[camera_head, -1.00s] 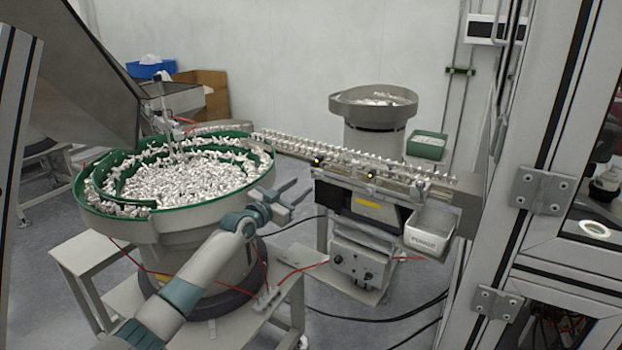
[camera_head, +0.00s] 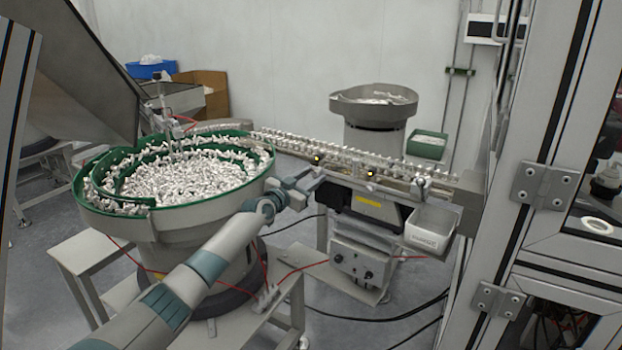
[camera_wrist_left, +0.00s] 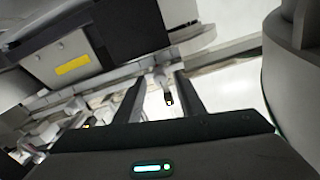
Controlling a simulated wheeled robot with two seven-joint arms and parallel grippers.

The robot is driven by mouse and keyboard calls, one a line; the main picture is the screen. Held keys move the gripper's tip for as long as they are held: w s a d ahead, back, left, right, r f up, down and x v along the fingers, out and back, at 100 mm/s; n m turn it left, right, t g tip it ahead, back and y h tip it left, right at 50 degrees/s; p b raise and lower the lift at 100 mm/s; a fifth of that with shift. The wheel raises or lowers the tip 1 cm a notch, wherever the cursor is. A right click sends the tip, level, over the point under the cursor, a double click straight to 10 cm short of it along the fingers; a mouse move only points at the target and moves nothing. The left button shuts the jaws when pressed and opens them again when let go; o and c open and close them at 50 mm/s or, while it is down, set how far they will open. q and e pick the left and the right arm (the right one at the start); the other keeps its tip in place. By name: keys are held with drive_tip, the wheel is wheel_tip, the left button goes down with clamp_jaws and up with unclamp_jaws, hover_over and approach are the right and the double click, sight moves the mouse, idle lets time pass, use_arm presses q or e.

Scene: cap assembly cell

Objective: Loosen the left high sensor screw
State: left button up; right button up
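The left sensor (camera_head: 317,160) is a small dark block with a yellow light on the near side of the feed rail (camera_head: 345,168). A second sensor (camera_head: 370,175) sits to its right. My left gripper (camera_head: 312,181) is just below and in front of the left sensor, its fingers pointing toward the rail. In the left wrist view, the gripper (camera_wrist_left: 162,98) is open, with a sensor (camera_wrist_left: 168,98) showing in the gap between the fingers, apart from both. The other sensor (camera_wrist_left: 86,126) shows to the left there. The screw is too small to make out. My right gripper is out of view.
The green-rimmed bowl feeder (camera_head: 240,195), full of small parts, stands left of the rail, close to my left arm. A box with a yellow label (camera_head: 368,202) is under the rail. A white bin (camera_head: 428,228) hangs at the rail's right end. A metal frame (camera_head: 545,190) stands at right.

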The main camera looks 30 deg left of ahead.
use_arm(q)
clamp_jaws()
